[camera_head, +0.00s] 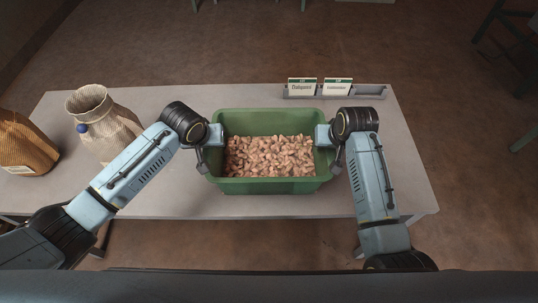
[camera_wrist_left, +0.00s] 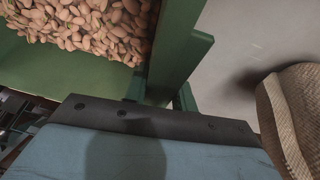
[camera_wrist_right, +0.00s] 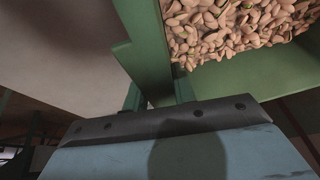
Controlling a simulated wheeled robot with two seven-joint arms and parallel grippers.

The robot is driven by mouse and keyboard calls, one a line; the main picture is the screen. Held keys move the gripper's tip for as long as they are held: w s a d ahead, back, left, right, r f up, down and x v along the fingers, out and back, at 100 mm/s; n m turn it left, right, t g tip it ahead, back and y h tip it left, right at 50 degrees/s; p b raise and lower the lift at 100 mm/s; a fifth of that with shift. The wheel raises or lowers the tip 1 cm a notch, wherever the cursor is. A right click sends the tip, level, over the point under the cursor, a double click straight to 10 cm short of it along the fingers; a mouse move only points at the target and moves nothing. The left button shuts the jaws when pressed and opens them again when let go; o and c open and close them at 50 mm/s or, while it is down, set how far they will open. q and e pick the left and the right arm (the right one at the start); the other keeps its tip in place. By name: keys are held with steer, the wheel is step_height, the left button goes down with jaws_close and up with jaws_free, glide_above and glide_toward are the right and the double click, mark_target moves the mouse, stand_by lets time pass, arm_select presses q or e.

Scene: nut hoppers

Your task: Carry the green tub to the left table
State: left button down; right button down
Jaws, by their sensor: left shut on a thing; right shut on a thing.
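The green tub (camera_head: 271,187) holds many tan nuts (camera_head: 270,156) and is at the middle of the grey table in the head view. My left gripper (camera_head: 213,137) is shut on the tub's left side. My right gripper (camera_head: 325,136) is shut on the tub's right side. The tub's wall and nuts also show in the left wrist view (camera_wrist_left: 177,45) and in the right wrist view (camera_wrist_right: 148,45). The fingertips are mostly hidden by the gripper bodies. I cannot tell whether the tub rests on the table or is slightly raised.
An open paper sack (camera_head: 105,125) with a blue knob stands left of the tub on the table (camera_head: 170,197). A brown woven sack (camera_head: 25,145) is at the far left. Dark stools stand upper right.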

arm_select(q)
steer(key=shift+a+r, duration=0.1)
steer(key=shift+r, duration=0.05)
arm_select(e)
steer(key=shift+r, duration=0.15)
